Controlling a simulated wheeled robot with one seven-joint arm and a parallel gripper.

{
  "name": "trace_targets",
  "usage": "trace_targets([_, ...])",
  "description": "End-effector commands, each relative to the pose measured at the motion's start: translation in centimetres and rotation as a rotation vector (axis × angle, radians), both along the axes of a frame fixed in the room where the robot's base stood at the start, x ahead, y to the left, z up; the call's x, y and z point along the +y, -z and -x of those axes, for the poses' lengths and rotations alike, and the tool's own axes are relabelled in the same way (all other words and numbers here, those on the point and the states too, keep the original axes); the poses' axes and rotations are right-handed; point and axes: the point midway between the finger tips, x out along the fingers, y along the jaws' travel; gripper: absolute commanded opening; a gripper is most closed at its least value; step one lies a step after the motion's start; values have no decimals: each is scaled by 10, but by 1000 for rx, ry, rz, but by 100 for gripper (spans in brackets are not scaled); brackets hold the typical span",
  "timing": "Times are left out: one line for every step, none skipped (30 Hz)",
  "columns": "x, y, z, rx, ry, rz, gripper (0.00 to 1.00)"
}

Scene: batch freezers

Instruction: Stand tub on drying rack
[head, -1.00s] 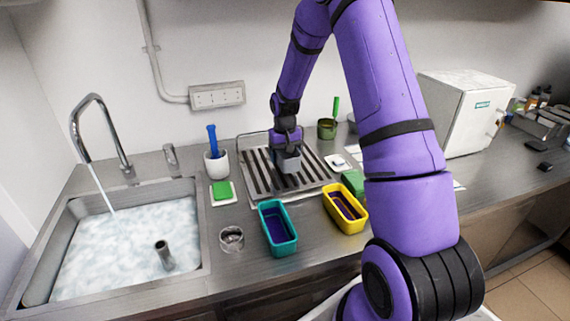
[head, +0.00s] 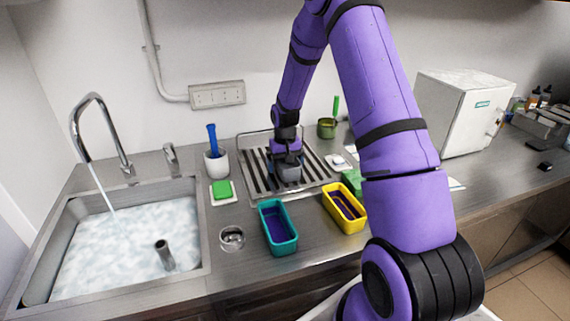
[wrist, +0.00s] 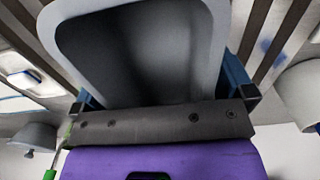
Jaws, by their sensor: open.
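A grey tub (head: 289,174) is at the drying rack (head: 259,185), over its dark slats near the middle. In the wrist view the tub (wrist: 218,25) shows its hollow inside and pale rim, with slats around it. My gripper (head: 287,160) is open, with its blue fingers on either side of the tub. I cannot tell whether the fingers touch it. The underside of the tub is hidden, so its contact with the slats does not show clearly.
Left of the rack are a white cup with a blue-handled tool (head: 217,166) and a green sponge (head: 222,189). In front are a teal bin (head: 291,243) and a yellow bin (head: 345,225). The water-filled sink (head: 125,245) is at left.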

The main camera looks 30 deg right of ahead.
Motion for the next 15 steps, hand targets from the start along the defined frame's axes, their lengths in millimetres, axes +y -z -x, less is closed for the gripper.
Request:
trace_targets([0,-2,0,-1,0,0,100])
trace_targets([0,-4,0,-1,0,0,100])
trace_targets([0,-8,0,-2,0,1,100])
trace_targets([0,-12,-1,-3,0,1,100])
trace_targets([0,-16,-1,-4,0,1,100])
trace_targets([0,-22,-1,-4,0,1,100])
trace_targets([0,-28,-1,-4,0,1,100])
trace_targets([0,-34,-1,-5,-1,1,100])
trace_targets([0,-42,-1,-5,-1,2,100])
trace_targets([0,-48,-1,-4,-1,2,100])
trace_targets([0,-55,-1,-5,-1,3,100])
trace_targets([0,-63,0,-4,0,1,100])
trace_targets([0,-69,0,-5,0,1,100])
trace_targets([0,-75,-1,-5,0,1,100])
trace_targets([0,-82,-1,-4,1,1,100])
